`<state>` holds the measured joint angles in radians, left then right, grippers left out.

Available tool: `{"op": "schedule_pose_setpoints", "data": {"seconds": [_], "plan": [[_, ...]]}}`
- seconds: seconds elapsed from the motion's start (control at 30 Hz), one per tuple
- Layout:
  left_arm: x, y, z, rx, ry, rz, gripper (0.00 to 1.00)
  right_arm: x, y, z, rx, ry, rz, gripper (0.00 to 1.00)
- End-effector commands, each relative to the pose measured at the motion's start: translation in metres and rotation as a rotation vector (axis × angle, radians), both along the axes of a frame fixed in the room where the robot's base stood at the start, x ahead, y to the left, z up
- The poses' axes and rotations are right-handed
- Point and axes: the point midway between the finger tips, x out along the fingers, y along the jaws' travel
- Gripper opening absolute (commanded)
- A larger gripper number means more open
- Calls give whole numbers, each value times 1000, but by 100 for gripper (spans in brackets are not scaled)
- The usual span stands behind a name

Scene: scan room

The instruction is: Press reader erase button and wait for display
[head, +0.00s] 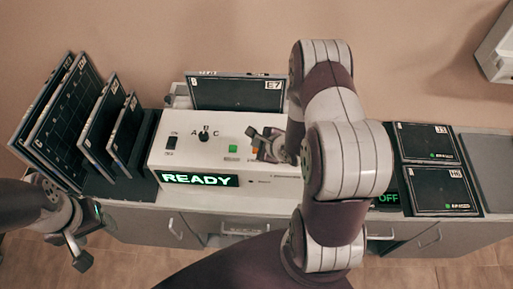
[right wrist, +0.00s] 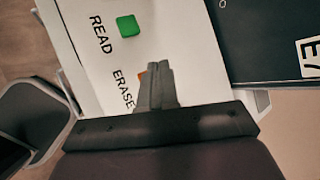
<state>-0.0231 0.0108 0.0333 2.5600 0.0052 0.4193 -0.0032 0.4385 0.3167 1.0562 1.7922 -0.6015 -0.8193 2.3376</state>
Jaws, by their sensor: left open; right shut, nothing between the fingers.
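The white reader box (head: 217,150) stands on the counter. Its display (head: 199,179) reads READY in green. The green READ button (head: 233,149) shows clearly and is also in the right wrist view (right wrist: 128,26). The orange ERASE button (right wrist: 142,77) is mostly hidden behind my right gripper (right wrist: 157,70); only a sliver shows beside the fingers. My right gripper is shut and empty, its tips over or at that button; I cannot tell whether they touch it. In the head view it is at the reader's right part (head: 262,138). My left gripper (head: 90,242) is open and empty in front of the counter.
A dark rack (head: 103,186) with several upright plates stands left of the reader. A plate marked E7 (head: 237,92) stands behind it. Two dark plates (head: 432,165) lie at the right, near a small OFF display (head: 388,198). My right arm covers the middle.

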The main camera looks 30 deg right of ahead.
Motion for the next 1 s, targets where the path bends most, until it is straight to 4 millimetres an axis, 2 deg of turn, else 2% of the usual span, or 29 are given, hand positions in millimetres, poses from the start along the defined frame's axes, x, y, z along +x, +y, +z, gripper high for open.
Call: {"op": "schedule_pose_setpoints", "data": {"seconds": [0.73, 1.0], "plan": [[0, 0, 0, 0, 0, 0, 61, 0, 0, 0, 0, 0, 0, 0], [0, 0, -3, 0, 0, 0, 61, 0, 0, -8, 0, 1, 0, 0]]}}
